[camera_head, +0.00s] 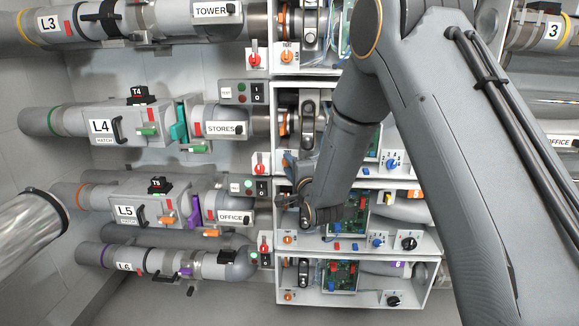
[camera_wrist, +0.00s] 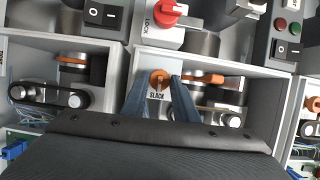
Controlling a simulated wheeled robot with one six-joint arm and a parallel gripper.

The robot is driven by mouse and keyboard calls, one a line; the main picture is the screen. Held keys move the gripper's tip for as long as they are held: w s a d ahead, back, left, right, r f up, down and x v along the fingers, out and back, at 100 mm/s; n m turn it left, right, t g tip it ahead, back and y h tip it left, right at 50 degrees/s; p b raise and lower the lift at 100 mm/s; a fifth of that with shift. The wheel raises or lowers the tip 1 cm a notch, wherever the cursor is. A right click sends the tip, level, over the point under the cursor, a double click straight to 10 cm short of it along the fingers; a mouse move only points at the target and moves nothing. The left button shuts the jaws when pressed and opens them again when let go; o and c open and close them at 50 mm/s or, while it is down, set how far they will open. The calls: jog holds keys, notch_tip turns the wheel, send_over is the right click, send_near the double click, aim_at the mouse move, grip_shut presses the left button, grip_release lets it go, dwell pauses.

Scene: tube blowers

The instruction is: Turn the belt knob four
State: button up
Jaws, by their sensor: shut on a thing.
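The belt knob is a small orange knob (camera_wrist: 158,79) on a white plate marked SLACK (camera_wrist: 156,96) in the wrist view. It belongs to the fourth-row bay, beside the L4 duct (camera_head: 100,127) in the head view. My gripper (camera_wrist: 159,84) has its two blue-grey fingers on either side of the knob, shut on it. In the head view my gripper (camera_head: 291,164) reaches the lower left of that bay, and it hides the knob there. Beside the right finger are an orange-banded pulley (camera_wrist: 206,79) and a silver roller (camera_wrist: 234,120); the fingers partly hide this area.
A red LOCK knob (camera_wrist: 167,11) sits just above the knob in the wrist view. Bay walls (camera_wrist: 120,80) stand close on the left. The neighbouring bay holds a black belt (camera_wrist: 48,96). The head view also shows green circuit boards (camera_head: 341,275) and blue knobs (camera_head: 392,163).

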jog(key=shift+r+n, duration=0.1)
jog(key=shift+n, duration=0.2)
jog(key=shift+a+r+n+g+h+p, duration=0.2)
jog(key=shift+n+g+h+p, duration=0.35)
jog(key=shift+n+h+p, duration=1.05)
jog(key=shift+a+r+n+g+h+p, duration=0.15)
jog(key=shift+n+g+h+p, duration=0.45)
jog(key=shift+n+p, duration=1.9)
jog(key=shift+a+r+n+g+h+p, duration=0.2)
jog(key=shift+n+g+h+p, duration=0.35)
jog(key=shift+n+h+p, duration=1.05)
jog(key=shift+f+n+y+p, duration=0.1)
jog(key=shift+n+y+p, duration=0.3)
jog(key=shift+n, duration=0.4)
jog(key=o, duration=0.8)
jog(key=shift+s, duration=0.1)
